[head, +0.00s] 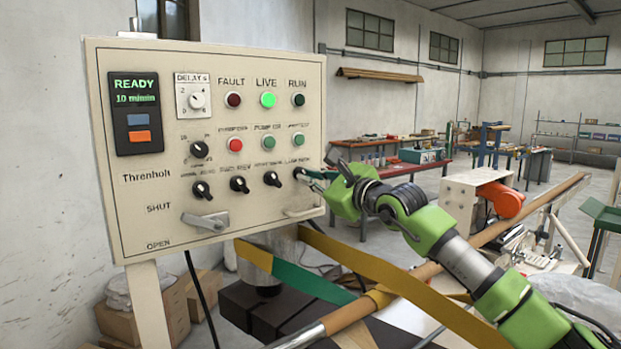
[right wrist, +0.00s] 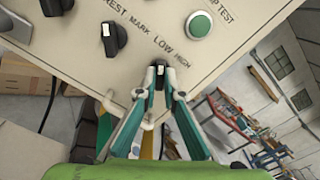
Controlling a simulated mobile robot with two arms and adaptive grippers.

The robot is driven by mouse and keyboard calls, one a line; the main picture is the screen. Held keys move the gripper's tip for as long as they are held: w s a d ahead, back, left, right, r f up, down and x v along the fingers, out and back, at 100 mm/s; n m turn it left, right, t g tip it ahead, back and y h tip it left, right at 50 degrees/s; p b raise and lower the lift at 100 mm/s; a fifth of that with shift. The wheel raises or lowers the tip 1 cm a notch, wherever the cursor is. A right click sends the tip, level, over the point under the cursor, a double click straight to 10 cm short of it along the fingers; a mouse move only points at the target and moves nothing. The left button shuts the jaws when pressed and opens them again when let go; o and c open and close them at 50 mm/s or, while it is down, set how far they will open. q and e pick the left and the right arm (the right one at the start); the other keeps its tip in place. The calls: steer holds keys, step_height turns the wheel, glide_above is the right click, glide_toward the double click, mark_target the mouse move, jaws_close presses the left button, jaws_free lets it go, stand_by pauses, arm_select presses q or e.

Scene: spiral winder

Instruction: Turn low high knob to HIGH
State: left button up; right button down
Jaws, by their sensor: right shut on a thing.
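The control panel (head: 150,215) is a beige box at the left in the head view. The low high knob (head: 299,173) is the small black rotary knob at the right end of its bottom row. In the right wrist view the knob (right wrist: 160,70) sits below the LOW and HIGH lettering, with a pale mark on it. My right gripper (head: 311,175) reaches in from the right with its teal fingers. In the right wrist view its fingertips (right wrist: 160,79) are closed around the knob and hide part of it. I cannot tell for sure which word the knob points to. My left gripper is out of view.
More black knobs (head: 271,179) stand left of it in the same row. A green button (head: 298,139) is above it and a pale handle (head: 304,211) below it. A grey lever (head: 205,222) is lower left.

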steer(key=m+b, duration=1.3)
steer(key=shift+m, duration=0.4)
stand_by(0.4)
steer(key=c, duration=2.2)
jaws_free()
steer(key=shift+o, duration=0.2)
steer(key=v, duration=1.2)
